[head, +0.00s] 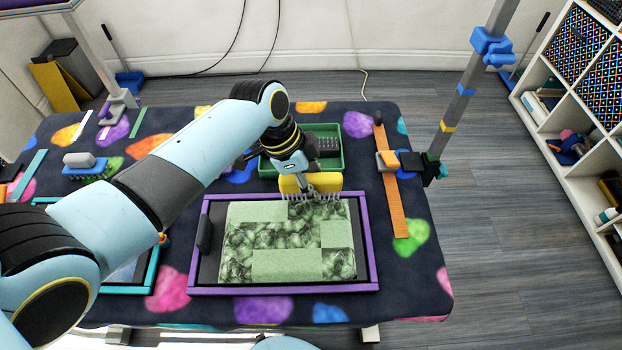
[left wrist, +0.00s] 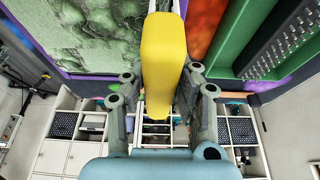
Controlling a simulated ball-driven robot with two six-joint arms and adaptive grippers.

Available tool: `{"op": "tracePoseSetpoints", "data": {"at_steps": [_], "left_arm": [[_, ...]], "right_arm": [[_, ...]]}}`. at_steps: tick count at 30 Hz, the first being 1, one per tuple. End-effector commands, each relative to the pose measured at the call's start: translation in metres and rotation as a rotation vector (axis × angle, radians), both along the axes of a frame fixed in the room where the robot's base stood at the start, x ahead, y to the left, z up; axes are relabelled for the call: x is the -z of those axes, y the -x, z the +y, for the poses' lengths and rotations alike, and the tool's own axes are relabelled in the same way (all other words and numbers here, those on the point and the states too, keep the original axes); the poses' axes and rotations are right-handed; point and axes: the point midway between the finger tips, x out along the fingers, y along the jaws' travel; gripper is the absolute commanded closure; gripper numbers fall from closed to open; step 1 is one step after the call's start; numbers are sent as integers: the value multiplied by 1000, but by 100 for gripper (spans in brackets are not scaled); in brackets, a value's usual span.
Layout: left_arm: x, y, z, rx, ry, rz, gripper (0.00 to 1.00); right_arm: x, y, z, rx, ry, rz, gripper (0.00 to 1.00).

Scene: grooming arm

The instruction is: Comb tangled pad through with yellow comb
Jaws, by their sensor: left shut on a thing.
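The yellow comb (head: 324,182) is held in my left gripper (head: 302,180), its grey teeth pointing down at the far edge of the pad. Whether the teeth touch the pad I cannot tell. In the left wrist view the comb's yellow back (left wrist: 163,55) lies between the two fingers (left wrist: 161,88), which are closed on it. The tangled pad (head: 285,266) is pale green, with dark, curly tangled patches and several smooth plain ones. It lies inside a purple frame (head: 374,250); part of it also shows in the left wrist view (left wrist: 70,35). My right gripper is out of view.
A green tray (head: 355,165) with a dark bristled brush (head: 327,146) stands just behind the pad. An orange strip (head: 391,200) lies to the right. A blue brush (head: 84,167) and a teal frame (head: 152,275) are at left. A post (head: 458,110) rises at the table's right edge.

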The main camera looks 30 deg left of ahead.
Motion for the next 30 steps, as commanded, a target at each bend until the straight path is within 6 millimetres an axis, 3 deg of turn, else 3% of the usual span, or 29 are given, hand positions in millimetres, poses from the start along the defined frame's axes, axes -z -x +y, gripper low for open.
{"op": "tracePoseSetpoints", "data": {"at_steps": [17,30], "left_arm": [[11,2,-1,0,1,0,100],[9,58,-36,-1,2,4,100]], "right_arm": [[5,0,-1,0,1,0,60],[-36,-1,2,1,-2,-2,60]]}}
